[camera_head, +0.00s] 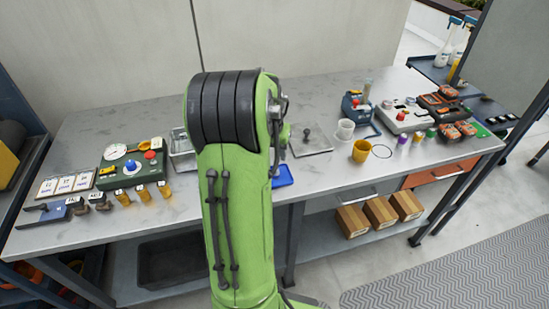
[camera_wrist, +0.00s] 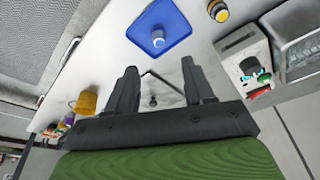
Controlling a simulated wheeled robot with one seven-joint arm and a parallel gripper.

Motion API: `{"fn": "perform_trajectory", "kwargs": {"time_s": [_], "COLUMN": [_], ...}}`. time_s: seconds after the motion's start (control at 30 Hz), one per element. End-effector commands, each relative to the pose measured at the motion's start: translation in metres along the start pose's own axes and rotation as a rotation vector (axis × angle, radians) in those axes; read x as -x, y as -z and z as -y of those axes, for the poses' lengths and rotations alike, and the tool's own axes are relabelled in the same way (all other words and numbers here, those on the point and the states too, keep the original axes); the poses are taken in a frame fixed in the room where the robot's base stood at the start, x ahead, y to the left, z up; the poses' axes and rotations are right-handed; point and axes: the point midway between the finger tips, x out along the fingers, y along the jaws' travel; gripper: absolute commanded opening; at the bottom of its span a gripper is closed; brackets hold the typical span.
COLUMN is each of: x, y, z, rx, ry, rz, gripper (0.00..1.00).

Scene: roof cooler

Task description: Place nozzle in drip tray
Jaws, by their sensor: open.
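A small dark upright knob-like piece (camera_head: 306,132), which may be the nozzle, stands on a flat square grey plate (camera_head: 322,147) right of my arm. In the wrist view the dark piece (camera_wrist: 152,100) shows between my fingers, apart from them. A blue tray (camera_head: 282,176) at the table's front edge is partly hidden by my arm. In the wrist view the blue tray (camera_wrist: 170,19) holds a small blue piece with a pale tip (camera_wrist: 158,39). I cannot tell which tray is the drip tray. My gripper (camera_wrist: 160,85) is open and empty; my arm hides it in the head view.
A metal pan (camera_head: 182,152) and a green control box (camera_head: 132,169) stand on the left. Some bare tabletop lies between the plate and the front edge.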

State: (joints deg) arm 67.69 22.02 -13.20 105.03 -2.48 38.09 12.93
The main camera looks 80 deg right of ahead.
Motion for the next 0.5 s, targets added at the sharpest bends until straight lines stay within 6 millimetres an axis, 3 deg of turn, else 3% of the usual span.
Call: {"fn": "perform_trajectory", "kwargs": {"time_s": [0.1, 0.37, 0.43, 0.5], "x": [0.011, 0.012, 0.019, 0.041], "y": [0.0, -0.001, -0.006, -0.024], "z": [0.0, 0.0, 0.012, 0.043], "rx": [0.0, 0.001, 0.033, 0.12], "ry": [0.0, 0.0, 0.016, 0.058], "rz": [0.0, 0.001, -0.003, -0.014], "gripper": [0.53, 0.53, 0.53, 0.53]}}
